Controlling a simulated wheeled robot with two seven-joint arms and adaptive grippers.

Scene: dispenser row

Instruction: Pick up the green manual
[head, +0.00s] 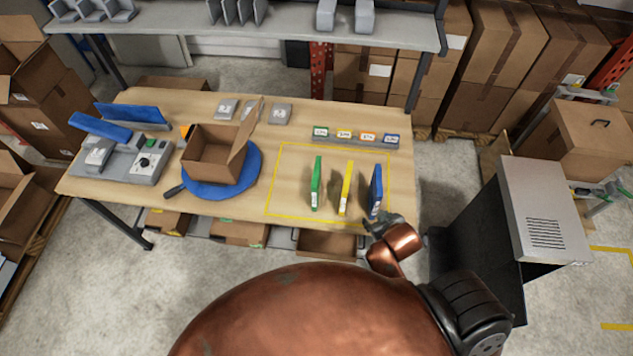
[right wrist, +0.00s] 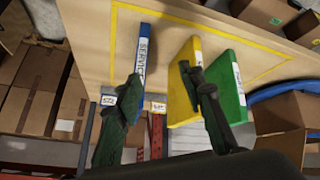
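The green manual (head: 316,184) stands upright on the table inside a yellow outlined area, leftmost of three manuals. The yellow manual (head: 346,188) and the blue manual (head: 376,188) stand to its right. In the right wrist view the green manual (right wrist: 231,82) is at the right, partly behind a finger. The yellow manual (right wrist: 188,92) is beside it, and the blue manual (right wrist: 142,70) is nearer the left finger. My right gripper (right wrist: 160,77) is open and empty, its fingers spread. In the head view it (head: 382,222) is at the table's front edge near the blue manual. My left gripper is out of view.
A label rack (head: 356,138) stands behind the manuals. An open cardboard box (head: 213,157) sits on a blue round plate (head: 250,177) to the left. A grey device (head: 148,163) is farther left. A grey cabinet (head: 546,215) stands right of the table. Bare tabletop lies left of the green manual.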

